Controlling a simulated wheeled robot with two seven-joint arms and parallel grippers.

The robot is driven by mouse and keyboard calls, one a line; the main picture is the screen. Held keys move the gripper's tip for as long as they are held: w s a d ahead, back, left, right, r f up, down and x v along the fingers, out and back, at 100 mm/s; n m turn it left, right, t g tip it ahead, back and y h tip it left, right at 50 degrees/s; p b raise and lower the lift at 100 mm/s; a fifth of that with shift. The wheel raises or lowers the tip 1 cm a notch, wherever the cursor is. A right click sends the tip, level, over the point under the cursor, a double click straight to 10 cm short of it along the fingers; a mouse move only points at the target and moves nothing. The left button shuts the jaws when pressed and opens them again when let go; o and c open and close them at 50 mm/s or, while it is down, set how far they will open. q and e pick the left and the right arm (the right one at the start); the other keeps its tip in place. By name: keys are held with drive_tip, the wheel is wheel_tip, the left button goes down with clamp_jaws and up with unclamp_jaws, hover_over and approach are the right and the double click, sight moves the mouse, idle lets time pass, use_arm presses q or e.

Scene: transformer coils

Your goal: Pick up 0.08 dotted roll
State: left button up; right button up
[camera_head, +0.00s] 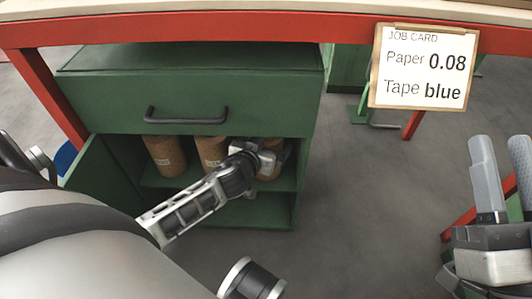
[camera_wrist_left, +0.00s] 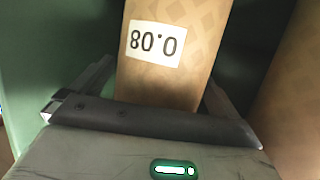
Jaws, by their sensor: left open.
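The roll labelled 0.08 (camera_wrist_left: 190,75) is a tan cylinder with a faint diamond-like pattern, standing in the green cabinet. Its label looks upside down in the left wrist view. My left gripper (camera_wrist_left: 160,88) is open, with one finger on each side of this roll; contact cannot be told. In the head view my left gripper (camera_head: 262,158) is at the rightmost roll (camera_head: 270,170) on the shelf and partly hides it. My right gripper (camera_head: 503,175) is at the right edge, partly cut off and away from the rolls; its opening is unclear.
Two more tan rolls stand to the left, one in the middle (camera_head: 211,151) and one further left (camera_head: 165,157). A green drawer (camera_head: 190,100) is above the shelf opening. A job card (camera_head: 422,68) reads Paper 0.08, Tape blue. Open grey floor lies to the right.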

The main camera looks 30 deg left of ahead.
use_arm(q)
drive_tip(key=c, duration=1.3)
drive_tip(key=shift+r, duration=0.15)
drive_tip(key=shift+c, duration=0.8)
